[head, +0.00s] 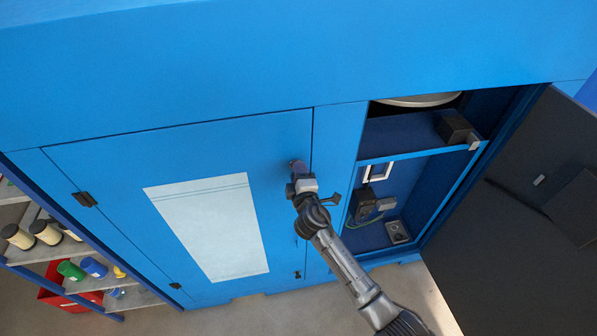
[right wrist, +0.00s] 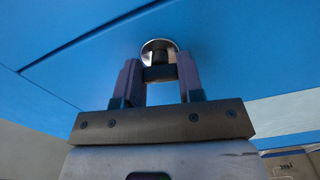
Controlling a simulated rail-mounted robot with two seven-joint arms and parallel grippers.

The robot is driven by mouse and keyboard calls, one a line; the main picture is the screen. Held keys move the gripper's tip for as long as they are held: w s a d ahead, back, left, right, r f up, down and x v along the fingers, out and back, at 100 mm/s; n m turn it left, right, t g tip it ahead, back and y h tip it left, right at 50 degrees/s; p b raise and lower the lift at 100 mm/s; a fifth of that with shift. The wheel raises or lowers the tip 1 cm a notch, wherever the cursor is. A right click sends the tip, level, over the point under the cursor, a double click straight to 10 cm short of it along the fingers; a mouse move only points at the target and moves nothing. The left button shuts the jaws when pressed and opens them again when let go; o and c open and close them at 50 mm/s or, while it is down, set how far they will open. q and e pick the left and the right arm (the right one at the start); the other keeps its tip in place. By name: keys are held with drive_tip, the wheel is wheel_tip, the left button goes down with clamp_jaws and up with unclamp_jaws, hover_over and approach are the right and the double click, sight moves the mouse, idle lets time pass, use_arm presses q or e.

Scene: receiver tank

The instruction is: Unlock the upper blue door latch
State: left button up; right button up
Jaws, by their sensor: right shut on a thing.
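The upper latch (right wrist: 159,48) is on the blue door (head: 110,165). In the right wrist view it has a round, shiny metal base on the blue surface, with a dark piece standing out from it. My right gripper (right wrist: 160,75) is shut on that dark piece, one finger on each side. In the head view my right gripper (head: 295,168) is at the door's right edge, beside the white panel (head: 208,228), and hides the latch. The latch's turn angle is hard to tell. My left gripper is not in view.
To the right, a dark-lined door (head: 520,190) stands open beside a blue compartment (head: 410,175) holding a black box (head: 455,127) and a small device (head: 398,231). At the left, shelves (head: 35,253) hold cans and a red bin (head: 65,300).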

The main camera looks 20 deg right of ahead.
drive_tip(key=shift+n, duration=1)
drive_tip(key=o, duration=0.9)
drive_tip(key=shift+o, duration=0.2)
drive_tip(key=s+a, duration=0.2)
drive_tip(key=s, duration=1.1)
drive_tip(key=shift+s, duration=0.35)
